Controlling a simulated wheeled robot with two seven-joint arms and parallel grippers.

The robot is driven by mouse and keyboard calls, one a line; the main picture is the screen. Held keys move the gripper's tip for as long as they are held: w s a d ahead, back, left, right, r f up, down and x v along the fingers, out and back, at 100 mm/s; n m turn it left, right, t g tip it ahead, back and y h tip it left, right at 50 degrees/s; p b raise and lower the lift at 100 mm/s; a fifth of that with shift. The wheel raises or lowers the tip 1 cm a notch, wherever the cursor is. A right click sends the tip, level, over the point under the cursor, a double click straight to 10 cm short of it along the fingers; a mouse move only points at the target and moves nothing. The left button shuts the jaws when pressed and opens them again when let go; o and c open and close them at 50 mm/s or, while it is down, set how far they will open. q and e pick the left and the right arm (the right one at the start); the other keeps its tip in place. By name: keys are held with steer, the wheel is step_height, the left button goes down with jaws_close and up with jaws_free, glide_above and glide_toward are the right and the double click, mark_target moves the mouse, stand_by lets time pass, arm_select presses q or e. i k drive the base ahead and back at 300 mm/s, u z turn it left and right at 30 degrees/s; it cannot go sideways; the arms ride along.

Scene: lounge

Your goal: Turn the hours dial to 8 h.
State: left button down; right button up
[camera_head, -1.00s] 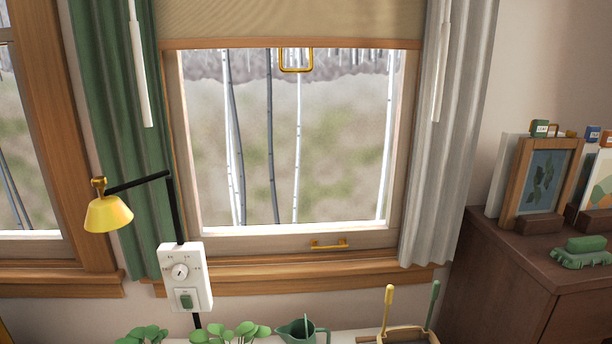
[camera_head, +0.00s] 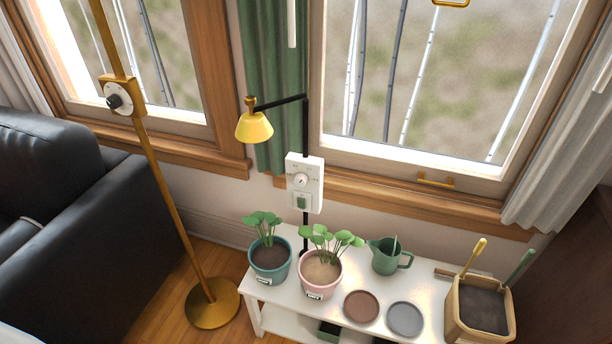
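A white control box (camera_head: 304,184) is fixed on the black pole of the yellow lamp, in front of the wall between the windows. Its round white dial (camera_head: 301,180) has small marks around it, too small to read, so I cannot tell its setting. A second dial (camera_head: 114,101), dark-knobbed on a pale round plate, is on the brass floor lamp's pole at the left. I cannot tell which one is the hours dial. Neither of my grippers is in view.
A white bench (camera_head: 342,322) below the box holds two potted plants (camera_head: 269,256), a green jug (camera_head: 386,257), two saucers (camera_head: 405,319) and a wooden planter box (camera_head: 482,311) with tools. A black sofa (camera_head: 60,220) and the brass lamp base (camera_head: 212,304) stand left. Some wooden floor is free between.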

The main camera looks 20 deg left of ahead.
mark_target(300, 180)
steer(key=k, duration=0.5)
steer(key=u, duration=1.8)
steer(key=i, duration=0.9)
steer(key=z, duration=0.8)
